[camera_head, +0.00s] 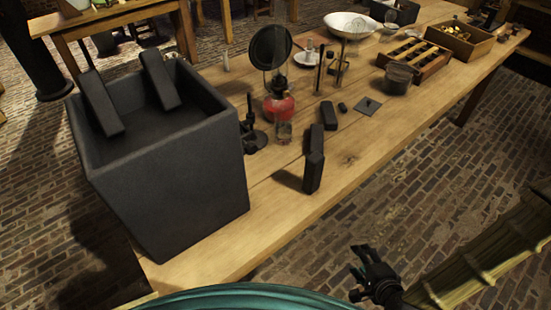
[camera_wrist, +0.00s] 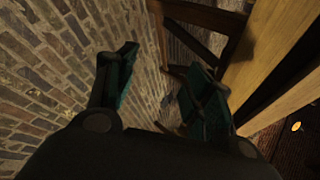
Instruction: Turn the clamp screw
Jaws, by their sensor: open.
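My gripper (camera_head: 366,258) is open and empty, off the table's front edge and above the brick floor. In the wrist view its two fingers (camera_wrist: 163,75) are spread apart with nothing between them. A small dark upright fitting on a foot (camera_head: 252,132) stands on the table beside the big dark jar (camera_head: 180,185); it may carry the clamp screw, but it is too small to tell. Two dark blocks (camera_head: 101,103) (camera_head: 160,78) rest at the jar's rim. My gripper is well apart from the jar and the fitting.
The wooden table (camera_head: 350,160) bears a red lamp (camera_head: 279,106) with a round dark disc, dark blocks (camera_head: 314,170), a small plate (camera_head: 367,106), a white bowl (camera_head: 351,24) and wooden trays (camera_head: 414,62). The table's front strip is bare right of the jar.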

